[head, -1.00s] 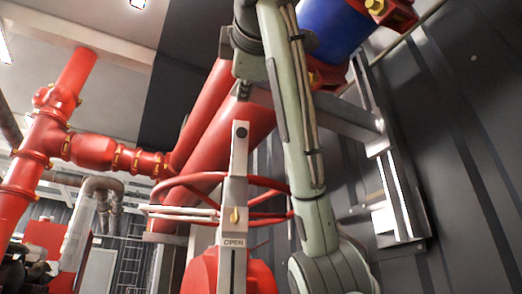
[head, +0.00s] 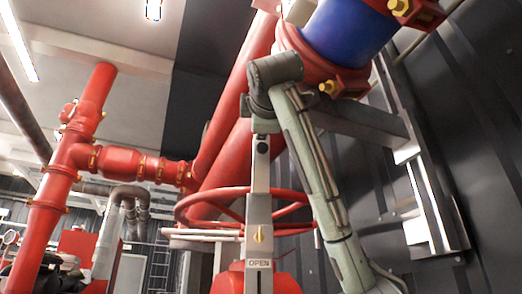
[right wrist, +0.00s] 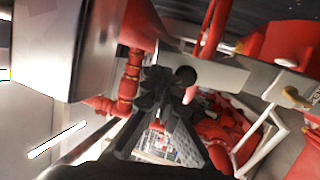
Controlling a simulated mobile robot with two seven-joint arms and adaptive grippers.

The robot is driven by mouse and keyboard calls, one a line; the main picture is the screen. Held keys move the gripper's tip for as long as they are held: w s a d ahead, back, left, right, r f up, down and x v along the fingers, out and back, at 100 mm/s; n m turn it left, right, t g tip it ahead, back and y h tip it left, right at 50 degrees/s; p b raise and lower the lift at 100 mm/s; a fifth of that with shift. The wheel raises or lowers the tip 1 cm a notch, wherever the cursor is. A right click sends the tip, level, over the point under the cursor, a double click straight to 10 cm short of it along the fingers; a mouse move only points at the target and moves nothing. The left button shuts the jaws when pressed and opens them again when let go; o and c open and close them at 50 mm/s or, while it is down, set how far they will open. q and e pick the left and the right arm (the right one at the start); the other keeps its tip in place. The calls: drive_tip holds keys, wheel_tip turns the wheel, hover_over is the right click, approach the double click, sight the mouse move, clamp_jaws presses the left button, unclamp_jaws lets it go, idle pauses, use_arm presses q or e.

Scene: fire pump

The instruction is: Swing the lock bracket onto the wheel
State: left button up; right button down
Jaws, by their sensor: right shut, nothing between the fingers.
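The lock bracket (head: 258,205) is a grey metal bar with a dark hole near its top, a yellow pin and an OPEN label. It stands upright in front of the red handwheel (head: 190,212) in the head view. In the right wrist view the bracket (right wrist: 225,72) runs across the middle, its dark hole close to the fingers. My right gripper (head: 262,122) is shut and empty at the bracket's top end. In the right wrist view its dark fingers (right wrist: 172,92) overlap the bar's end; I cannot tell whether they touch it. My left gripper is not in view.
Thick red pipes (head: 235,140) rise behind the wheel. A blue pipe section (head: 345,30) with a red bolted flange is at the upper right. A dark ribbed wall (head: 475,130) and a metal support frame (head: 425,195) stand to the right.

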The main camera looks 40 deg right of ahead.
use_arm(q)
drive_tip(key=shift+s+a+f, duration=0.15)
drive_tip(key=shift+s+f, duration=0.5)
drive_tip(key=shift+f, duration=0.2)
use_arm(e)
drive_tip(key=shift+w+d+r, duration=0.15)
drive_tip(key=shift+w+d, duration=0.2)
drive_tip(key=shift+w, duration=0.25)
drive_tip(key=w+d+r, duration=0.1)
drive_tip(key=w+r, duration=0.1)
drive_tip(key=w+d+r, duration=0.1)
drive_tip(key=w+r, duration=0.1)
drive_tip(key=shift+d, duration=0.2)
drive_tip(key=shift+s, duration=0.1)
drive_tip(key=v, duration=1.2)
